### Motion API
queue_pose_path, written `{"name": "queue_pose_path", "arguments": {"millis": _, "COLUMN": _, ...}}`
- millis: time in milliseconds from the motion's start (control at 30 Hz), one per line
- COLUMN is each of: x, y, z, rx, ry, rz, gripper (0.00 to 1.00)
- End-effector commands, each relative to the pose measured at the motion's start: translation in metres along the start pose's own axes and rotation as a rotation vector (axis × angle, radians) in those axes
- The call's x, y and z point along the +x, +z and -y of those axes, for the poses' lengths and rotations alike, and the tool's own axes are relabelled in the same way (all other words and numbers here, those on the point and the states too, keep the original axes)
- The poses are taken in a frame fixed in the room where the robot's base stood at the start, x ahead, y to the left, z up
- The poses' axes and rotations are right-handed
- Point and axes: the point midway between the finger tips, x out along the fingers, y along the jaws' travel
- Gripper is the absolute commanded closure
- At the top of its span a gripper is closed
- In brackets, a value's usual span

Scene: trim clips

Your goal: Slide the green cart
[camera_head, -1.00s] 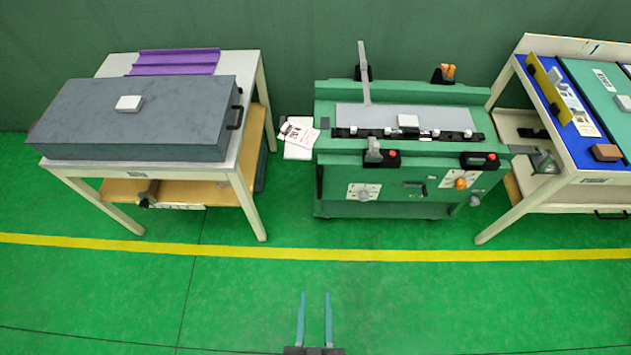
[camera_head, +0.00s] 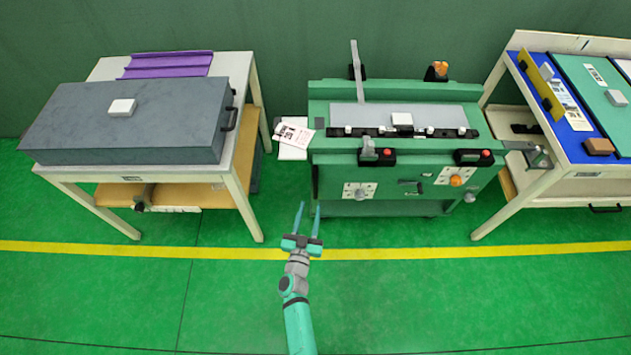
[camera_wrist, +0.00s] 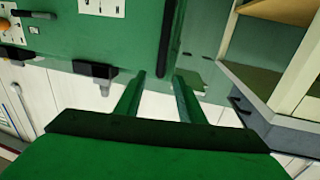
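The green cart (camera_head: 385,170) is a green machine-like cart with knobs and dials on its front and a grey plate on top. It stands in the middle of the head view against the back wall. My gripper (camera_head: 309,212) is in front of the cart's lower left corner, with its two fingers apart and nothing between them. In the wrist view the gripper (camera_wrist: 162,88) is open, and the green cart (camera_wrist: 110,50) fills the upper left, with a dark vertical bar (camera_wrist: 168,40) near its edge. I cannot tell whether the fingers touch the cart.
A white table (camera_head: 240,165) with a grey case (camera_head: 130,125) stands left of the cart. A white bench (camera_head: 520,190) with coloured panels stands close on the right. A small shelf with papers (camera_head: 292,138) sits at the cart's left side. The green floor in front is clear.

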Motion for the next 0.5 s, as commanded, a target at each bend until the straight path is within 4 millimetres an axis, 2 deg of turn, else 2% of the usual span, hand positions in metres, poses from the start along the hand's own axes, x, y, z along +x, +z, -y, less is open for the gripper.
{"name": "queue_pose_path", "arguments": {"millis": 33, "x": 0.007, "y": 0.001, "z": 0.002, "rx": -0.001, "ry": 0.004, "rz": 0.0, "gripper": 0.64}}
{"name": "queue_pose_path", "arguments": {"millis": 267, "x": 0.026, "y": 0.002, "z": 0.004, "rx": -0.004, "ry": 0.011, "rz": 0.0, "gripper": 0.64}}
{"name": "queue_pose_path", "arguments": {"millis": 500, "x": 0.066, "y": 0.001, "z": 0.004, "rx": -0.003, "ry": 0.012, "rz": -0.001, "gripper": 0.64}}
